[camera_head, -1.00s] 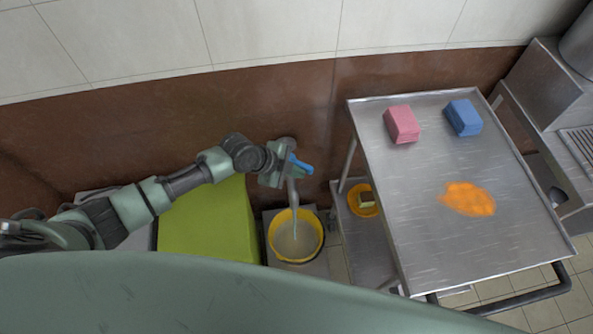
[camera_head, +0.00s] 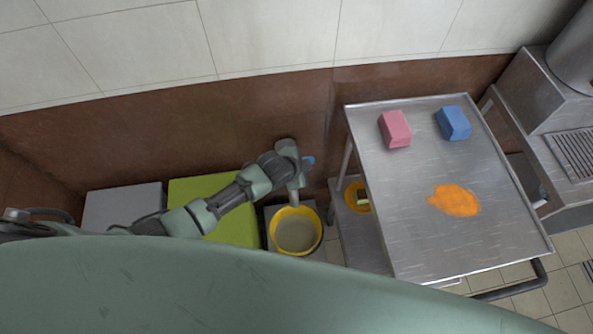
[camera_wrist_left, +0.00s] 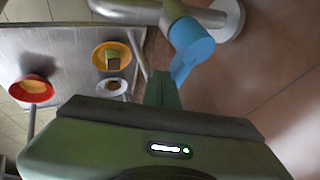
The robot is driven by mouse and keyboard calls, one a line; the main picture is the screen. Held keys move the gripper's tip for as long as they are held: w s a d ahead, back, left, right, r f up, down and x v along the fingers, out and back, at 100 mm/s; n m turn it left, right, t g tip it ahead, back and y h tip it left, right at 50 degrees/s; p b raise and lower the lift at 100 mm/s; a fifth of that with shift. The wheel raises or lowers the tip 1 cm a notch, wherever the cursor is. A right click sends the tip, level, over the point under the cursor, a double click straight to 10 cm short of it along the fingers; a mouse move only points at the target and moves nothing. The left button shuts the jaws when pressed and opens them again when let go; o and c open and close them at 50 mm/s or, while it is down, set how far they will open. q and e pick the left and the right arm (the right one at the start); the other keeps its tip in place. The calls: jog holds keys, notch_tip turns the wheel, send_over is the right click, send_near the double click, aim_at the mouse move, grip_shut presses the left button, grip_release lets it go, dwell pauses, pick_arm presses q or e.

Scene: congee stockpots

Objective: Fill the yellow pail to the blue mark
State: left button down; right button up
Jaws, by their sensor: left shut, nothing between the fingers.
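The yellow pail (camera_head: 318,235) stands on the floor stand under the tap, upright, with greyish water inside. I cannot make out a blue mark on it. The metal tap (camera_head: 286,144) sits on the wall above, its spout pointing down at the pail; no stream shows. Only a bit of its blue lever (camera_head: 310,160) shows past my gripper; it is clear in the left wrist view (camera_wrist_left: 192,42). My left gripper (camera_head: 301,166) is shut and empty, right at the lever; its fingers (camera_wrist_left: 163,90) are beside or touching it, I cannot tell which. My right gripper is out of view.
A steel cart (camera_head: 410,205) stands to the right with a pink block (camera_head: 395,129), a blue block (camera_head: 454,123) and an orange spill (camera_head: 455,200) on top. A yellow bowl (camera_head: 352,190) sits on its lower shelf. A green box (camera_head: 190,190) is left of the pail.

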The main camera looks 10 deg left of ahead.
pick_arm(q)
jog(key=shift+w, duration=0.15)
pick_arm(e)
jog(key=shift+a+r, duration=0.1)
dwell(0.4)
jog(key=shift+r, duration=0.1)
